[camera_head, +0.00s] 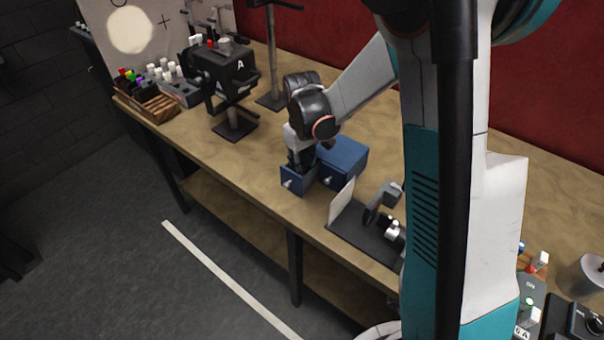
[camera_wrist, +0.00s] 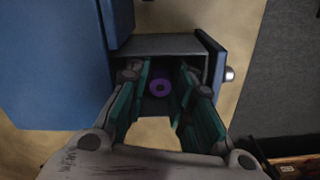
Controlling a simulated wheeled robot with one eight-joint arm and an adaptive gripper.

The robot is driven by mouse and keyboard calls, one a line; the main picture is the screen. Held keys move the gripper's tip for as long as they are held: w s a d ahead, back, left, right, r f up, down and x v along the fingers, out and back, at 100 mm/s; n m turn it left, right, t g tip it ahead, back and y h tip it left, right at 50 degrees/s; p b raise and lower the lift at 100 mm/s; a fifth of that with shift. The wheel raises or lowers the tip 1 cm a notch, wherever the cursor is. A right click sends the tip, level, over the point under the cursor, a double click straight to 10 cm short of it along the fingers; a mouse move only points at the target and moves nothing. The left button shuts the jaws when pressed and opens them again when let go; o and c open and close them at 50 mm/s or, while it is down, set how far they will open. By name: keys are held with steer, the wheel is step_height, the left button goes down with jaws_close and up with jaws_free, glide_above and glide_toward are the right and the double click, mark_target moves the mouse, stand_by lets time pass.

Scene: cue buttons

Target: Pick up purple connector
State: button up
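The purple connector (camera_wrist: 160,88) looks like a small purple ring. It lies inside the open drawer (camera_wrist: 160,43) of a blue cabinet in the wrist view. My gripper (camera_wrist: 165,75) points down into the drawer, its two green-lined fingers apart on the left and right of the connector. The gap between the fingers looks empty, and I cannot tell how far above the connector the fingertips are. In the head view my gripper (camera_head: 300,160) is over the pulled-out drawer (camera_head: 294,182), and the connector is hidden there.
The blue cabinet (camera_head: 343,160) stands on the wooden workbench (camera_head: 262,152). A white panel (camera_head: 341,202) and a dark stand with a clamp (camera_head: 388,225) are close in front.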

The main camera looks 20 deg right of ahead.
jaws_close()
steer(key=shift+r, duration=0.1)
step_height(320, 180, up, 20)
steer(key=p, duration=0.5)
stand_by(0.3)
